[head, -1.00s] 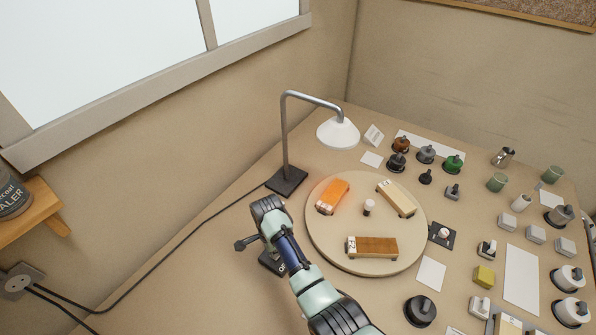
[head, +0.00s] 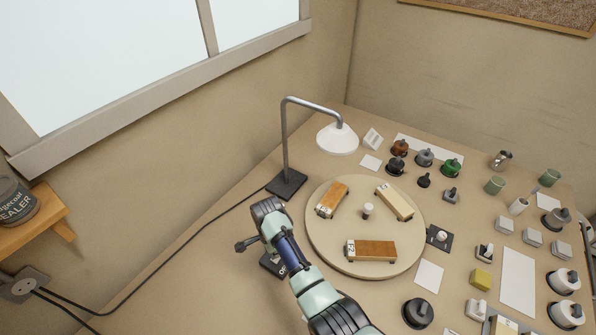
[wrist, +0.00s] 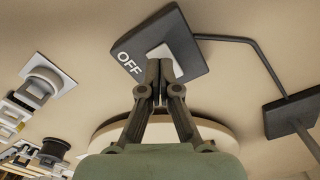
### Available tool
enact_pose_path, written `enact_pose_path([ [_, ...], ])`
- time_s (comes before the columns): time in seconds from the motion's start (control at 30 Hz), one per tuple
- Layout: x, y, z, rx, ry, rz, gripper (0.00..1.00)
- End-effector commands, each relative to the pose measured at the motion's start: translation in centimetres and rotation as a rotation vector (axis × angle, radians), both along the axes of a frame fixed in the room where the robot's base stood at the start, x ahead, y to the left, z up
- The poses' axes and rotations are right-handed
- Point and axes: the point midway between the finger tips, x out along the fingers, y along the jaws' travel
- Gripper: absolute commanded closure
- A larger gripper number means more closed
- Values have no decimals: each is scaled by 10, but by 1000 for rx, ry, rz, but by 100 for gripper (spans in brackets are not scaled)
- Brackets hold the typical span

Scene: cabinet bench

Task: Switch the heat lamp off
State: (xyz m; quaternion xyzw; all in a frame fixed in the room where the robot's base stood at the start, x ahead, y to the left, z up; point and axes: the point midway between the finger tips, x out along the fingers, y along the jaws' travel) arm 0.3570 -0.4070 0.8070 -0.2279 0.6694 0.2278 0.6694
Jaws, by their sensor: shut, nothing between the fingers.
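The dark switch box (wrist: 187,45) has OFF lettering and a pale rocker (wrist: 160,52). In the head view the box (head: 268,262) is partly covered by my arm. My gripper (wrist: 160,64) is shut and empty, its fingertips at the rocker; whether they still touch it is unclear. The fingers are hidden in the head view.
The round board (head: 335,255) carries wooden blocks and a small pale cylinder (head: 367,209). A black knob (head: 418,312) stands at the front. Several knobs, switches and cups fill the right side. A cable runs along the left, where the bench is mostly clear.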

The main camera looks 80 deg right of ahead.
Motion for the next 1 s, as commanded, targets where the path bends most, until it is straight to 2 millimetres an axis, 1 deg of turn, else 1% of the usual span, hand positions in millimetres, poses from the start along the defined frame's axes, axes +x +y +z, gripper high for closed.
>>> enact_pose_path([
  [0.03,0,0,10,0,0,0,100],
  [0.5,0,0,49,0,0,0,100],
  [1.0,0,0,48,0,0,0,100],
])
